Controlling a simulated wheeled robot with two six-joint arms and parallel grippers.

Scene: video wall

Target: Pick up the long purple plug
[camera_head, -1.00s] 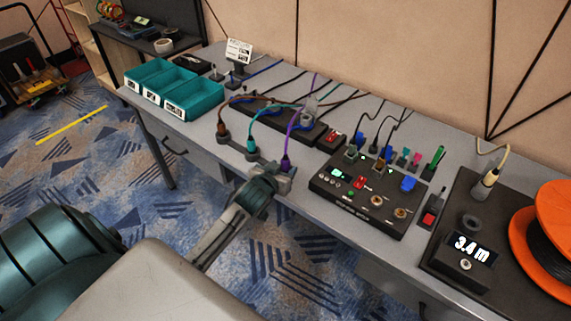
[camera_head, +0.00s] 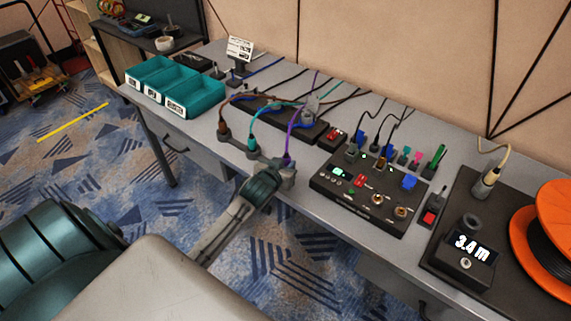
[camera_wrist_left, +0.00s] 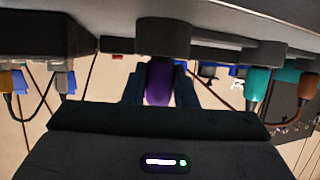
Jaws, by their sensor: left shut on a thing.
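The long purple plug (camera_head: 288,158) stands upright at the right end of a grey holder bar (camera_head: 236,147) on the table's front edge. A purple cable runs up from it. My left gripper (camera_head: 286,174) is at the front edge, with its fingers around the plug. In the left wrist view the purple plug (camera_wrist_left: 158,82) sits between the two dark fingers (camera_wrist_left: 159,90), its end against a grey block (camera_wrist_left: 163,38). The gripper is shut on the plug. The finger contact is partly hidden in the head view. My right gripper is not in view.
A brown plug (camera_head: 224,129) and a teal plug (camera_head: 252,142) stand in the same bar to the left. A black control panel (camera_head: 345,203) lies close on the right. Teal bins (camera_head: 195,98) stand at the left; an orange cable reel (camera_head: 525,245) is far right.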

